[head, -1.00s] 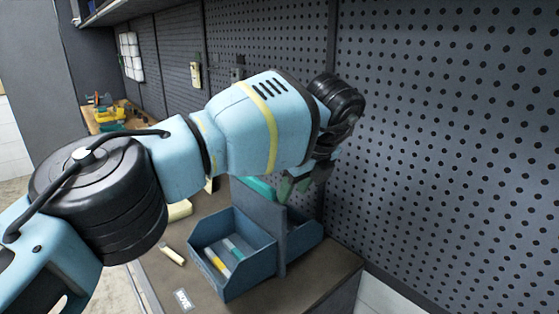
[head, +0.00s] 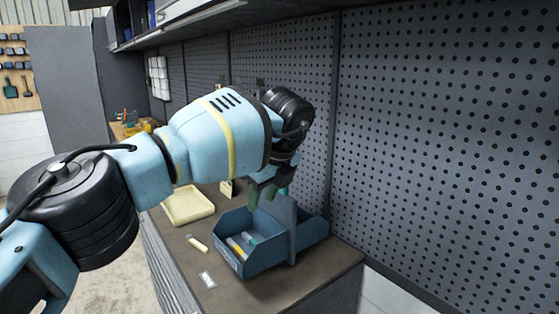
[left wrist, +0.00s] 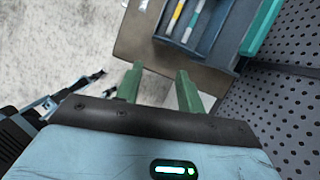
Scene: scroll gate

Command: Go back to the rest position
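My left gripper (head: 264,194) hangs over the far side of the blue bin in the head view, with green fingers pointing down. In the left wrist view its two green fingers (left wrist: 158,88) are apart with nothing between them. It is open and empty. The blue divided bin (head: 246,262) stands on the bench (head: 290,290) and holds several slim pieces, yellow and grey; the bin also shows at the top of the left wrist view (left wrist: 212,42). My right gripper is in neither view.
A cream tray (head: 188,206), a small cream-yellow piece (head: 197,243) and a white label (head: 207,280) are on the bench left of the bin. A pegboard wall (head: 450,150) rises behind and right. A shelf (head: 200,22) overhangs the back. Open floor lies left.

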